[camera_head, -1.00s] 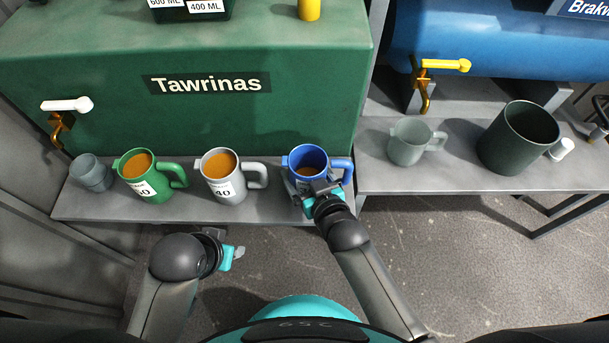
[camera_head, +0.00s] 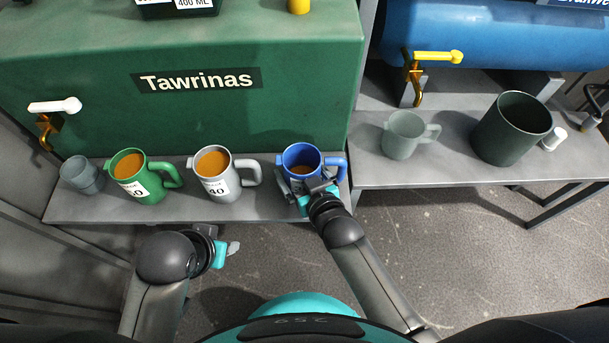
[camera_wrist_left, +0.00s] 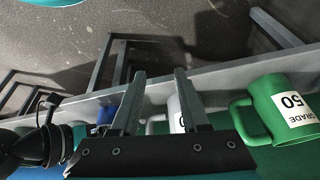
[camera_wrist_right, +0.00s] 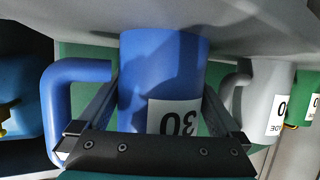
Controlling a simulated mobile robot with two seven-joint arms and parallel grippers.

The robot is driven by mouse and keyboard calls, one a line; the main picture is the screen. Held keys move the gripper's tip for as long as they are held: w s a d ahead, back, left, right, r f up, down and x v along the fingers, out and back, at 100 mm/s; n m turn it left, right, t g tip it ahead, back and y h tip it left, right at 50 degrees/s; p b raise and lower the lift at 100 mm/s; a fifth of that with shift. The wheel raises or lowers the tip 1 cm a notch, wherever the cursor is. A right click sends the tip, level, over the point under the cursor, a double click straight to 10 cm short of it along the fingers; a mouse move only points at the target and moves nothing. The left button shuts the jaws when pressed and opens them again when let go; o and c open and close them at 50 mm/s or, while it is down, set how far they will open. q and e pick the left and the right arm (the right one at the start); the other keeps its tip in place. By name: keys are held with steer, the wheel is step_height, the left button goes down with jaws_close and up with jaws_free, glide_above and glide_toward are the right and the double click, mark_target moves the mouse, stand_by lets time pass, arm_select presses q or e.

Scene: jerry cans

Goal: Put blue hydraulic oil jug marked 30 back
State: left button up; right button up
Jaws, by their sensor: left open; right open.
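The blue jug (camera_head: 301,158), with brown liquid in it, stands upright on the grey shelf (camera_head: 240,208) in front of the green Tawrinas tank. Its handle points right. In the right wrist view the blue jug (camera_wrist_right: 160,85) shows its label 30 between the fingers. My right gripper (camera_head: 309,186) is open at the front of the jug, with a finger on each side of its body. In the right wrist view my right gripper (camera_wrist_right: 160,112) hides part of the jug's lower picture edge. My left gripper (camera_head: 228,247) is open and empty below the shelf's front edge; it also shows in the left wrist view (camera_wrist_left: 158,75).
A grey jug (camera_head: 214,180) marked 40, a green jug (camera_head: 140,185) and a small grey cup (camera_head: 82,176) stand left of the blue jug. On the right shelf stand a pale grey-green jug (camera_head: 402,137) and a large dark container (camera_head: 510,130).

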mark_target(315, 173)
steer(key=shift+s+r, duration=0.1)
steer(key=shift+r, duration=0.1)
steer(key=p+v, duration=0.5)
steer(key=v, duration=0.5)
steer(key=shift+s+d, duration=0.2)
arm_select(q)
steer(key=s+a+f+g, duration=0.1)
steer(key=s+f, duration=0.3)
steer(key=f, duration=0.7)
steer(key=shift+f+g+p, duration=0.25)
steer(key=shift+g+p, duration=0.05)
steer(key=shift+g, duration=0.1)
arm_select(e)
steer(key=shift+s+d+r, duration=0.25)
steer(key=shift+s+r, duration=0.05)
steer(key=shift+s, duration=0.25)
arm_select(q)
steer(key=shift+s, duration=0.1)
